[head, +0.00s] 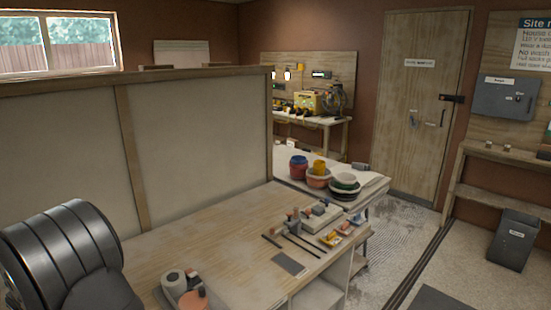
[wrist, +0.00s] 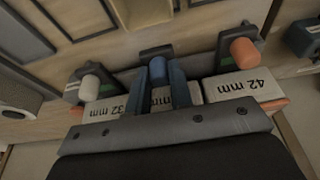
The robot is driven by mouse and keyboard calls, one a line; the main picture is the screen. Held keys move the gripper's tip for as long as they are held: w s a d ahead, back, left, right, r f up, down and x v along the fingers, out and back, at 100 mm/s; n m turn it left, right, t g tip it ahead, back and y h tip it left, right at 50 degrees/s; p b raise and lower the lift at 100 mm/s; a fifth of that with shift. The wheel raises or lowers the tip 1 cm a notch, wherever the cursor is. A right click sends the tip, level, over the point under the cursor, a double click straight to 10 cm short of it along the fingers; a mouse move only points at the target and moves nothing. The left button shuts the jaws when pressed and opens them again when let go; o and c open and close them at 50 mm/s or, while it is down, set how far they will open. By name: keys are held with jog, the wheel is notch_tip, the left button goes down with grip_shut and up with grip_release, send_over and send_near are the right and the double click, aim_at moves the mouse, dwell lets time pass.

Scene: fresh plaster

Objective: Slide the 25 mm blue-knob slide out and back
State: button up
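In the wrist view, the blue knob (wrist: 158,70) stands upright between the two fingers of my gripper (wrist: 159,80). The fingers sit close on both sides of it, with no clear gap. The white label below it (wrist: 161,97) is partly hidden by the fingers; only "mm" can be read. The blue knob is roughly in line with a white knob (wrist: 91,87) on its left, labelled 32 mm, and an orange knob (wrist: 244,52) on its right, labelled 42 mm. In the head view I cannot make out the gripper or the blue knob.
A tall partition (head: 195,150) borders the bench.

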jog(key=shift+s+d, duration=1.7)
jog(key=shift+s, duration=0.05)
jog(key=shift+w+a, duration=1.7)
jog(key=shift+r, duration=0.1)
jog(key=o, duration=0.8)
jog(key=shift+d, duration=0.1)
jog(key=shift+c, duration=0.2)
